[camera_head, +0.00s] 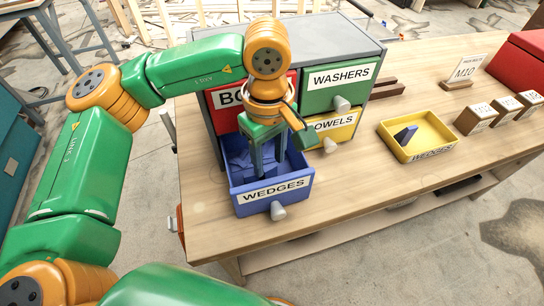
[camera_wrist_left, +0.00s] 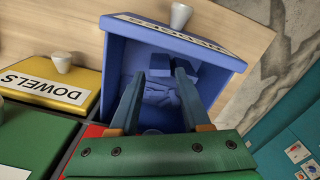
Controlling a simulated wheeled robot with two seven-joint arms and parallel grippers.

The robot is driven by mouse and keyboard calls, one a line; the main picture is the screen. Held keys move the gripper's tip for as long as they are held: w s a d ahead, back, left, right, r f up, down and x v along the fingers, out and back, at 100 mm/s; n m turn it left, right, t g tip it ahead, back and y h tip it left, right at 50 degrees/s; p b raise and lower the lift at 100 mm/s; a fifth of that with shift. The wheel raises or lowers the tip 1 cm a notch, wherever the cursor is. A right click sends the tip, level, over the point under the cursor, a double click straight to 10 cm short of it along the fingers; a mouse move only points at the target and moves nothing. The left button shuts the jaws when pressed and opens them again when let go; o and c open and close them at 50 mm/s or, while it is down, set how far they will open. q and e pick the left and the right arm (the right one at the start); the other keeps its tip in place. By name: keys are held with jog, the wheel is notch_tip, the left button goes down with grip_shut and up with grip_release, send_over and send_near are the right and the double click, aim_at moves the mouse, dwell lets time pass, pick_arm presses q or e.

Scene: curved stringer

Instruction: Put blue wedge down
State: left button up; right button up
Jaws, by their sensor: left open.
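My left gripper (camera_head: 268,163) points down into the open blue drawer (camera_head: 238,204) labelled WEDGES. It is open, and nothing shows gripped between its fingers (camera_wrist_left: 159,78) in the left wrist view. Several blue wedges (camera_wrist_left: 210,74) lie loose in the drawer, below and beyond the fingertips; I cannot tell whether a finger touches one. My right gripper is not in view.
The cabinet has a green WASHERS drawer (camera_head: 340,88), a yellow DOWELS drawer (camera_head: 342,130) and a red drawer (camera_head: 222,98) around the open one. Labelled wooden blocks (camera_head: 476,119), an M10 sign (camera_head: 465,70) and a red box (camera_head: 522,62) stand right. The front tabletop is clear.

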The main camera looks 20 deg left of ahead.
pick_arm(q)
jog(key=shift+s+a+p, duration=0.1)
jog(key=shift+p, duration=0.3)
jog(key=shift+a+r+p, duration=0.1)
jog(key=shift+r+p, duration=0.55)
jog(key=shift+r, duration=0.1)
notch_tip(320, 180, up, 11)
jog(key=shift+w+a+p, duration=0.2)
jog(key=shift+w+p, duration=0.1)
